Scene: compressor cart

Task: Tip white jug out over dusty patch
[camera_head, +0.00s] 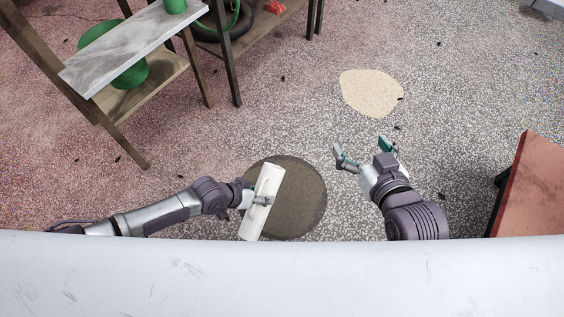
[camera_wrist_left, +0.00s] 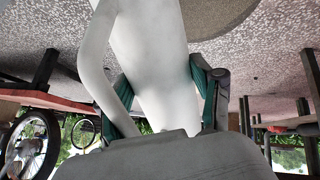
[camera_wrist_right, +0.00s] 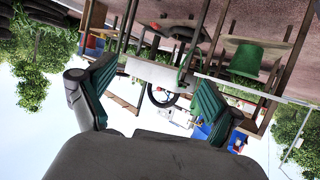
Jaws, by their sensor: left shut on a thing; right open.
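The white jug (camera_head: 265,198) is held in my left gripper (camera_head: 262,201), above the left part of a round dark brown patch (camera_head: 305,195) on the floor. In the head view the jug looks long and narrow and seems tipped, but its mouth and contents cannot be made out. In the left wrist view the white jug (camera_wrist_left: 150,45) fills the space between the green finger pads, and its handle curves down on the left. A pale beige patch (camera_head: 371,92) lies farther off on the floor. My right gripper (camera_head: 363,153) is open and empty, between the two patches.
A wooden shelf unit with a grey top (camera_head: 130,48) and green containers stands at the upper left. A reddish surface (camera_head: 540,190) stands at the right edge. A white surface (camera_head: 280,275) spans the bottom. The speckled floor between is mostly clear.

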